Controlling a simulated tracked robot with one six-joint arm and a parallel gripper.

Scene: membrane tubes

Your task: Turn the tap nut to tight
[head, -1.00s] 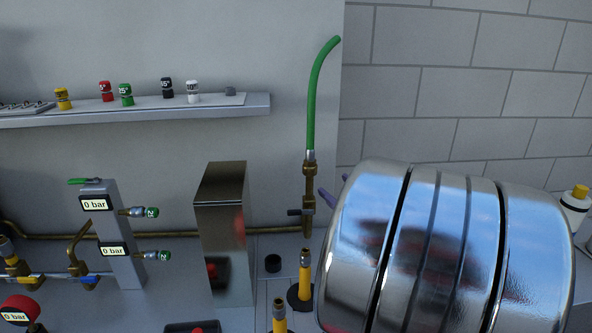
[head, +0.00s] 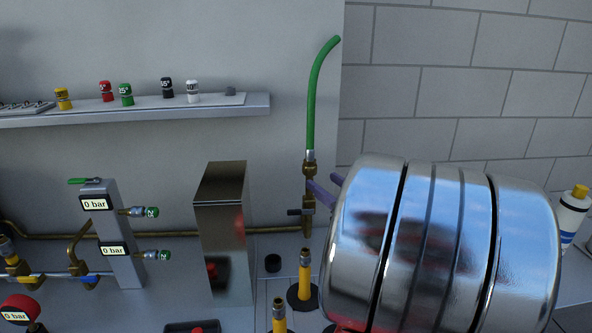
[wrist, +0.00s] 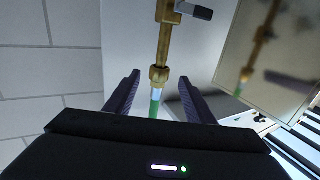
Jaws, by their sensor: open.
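The brass tap stands upright at the wall in the head view, with a dark lever (head: 294,212) on its left side. Its brass nut (head: 310,169) is near the top, below the green hose (head: 314,105). In the wrist view the tap appears upside down, with the nut (wrist: 158,75) above the green hose (wrist: 155,108). My gripper (wrist: 157,74) is open, and the nut lies in line with the gap between its purple fingers. My gripper (head: 320,184) is just right of the tap in the head view. I cannot tell whether a finger touches it.
A tall metal box (head: 222,235) stands left of the tap. Yellow-sleeved fittings (head: 304,275) stand on the bench below. A shelf (head: 150,112) with coloured caps runs along the wall. A white bottle (head: 572,215) stands at far right.

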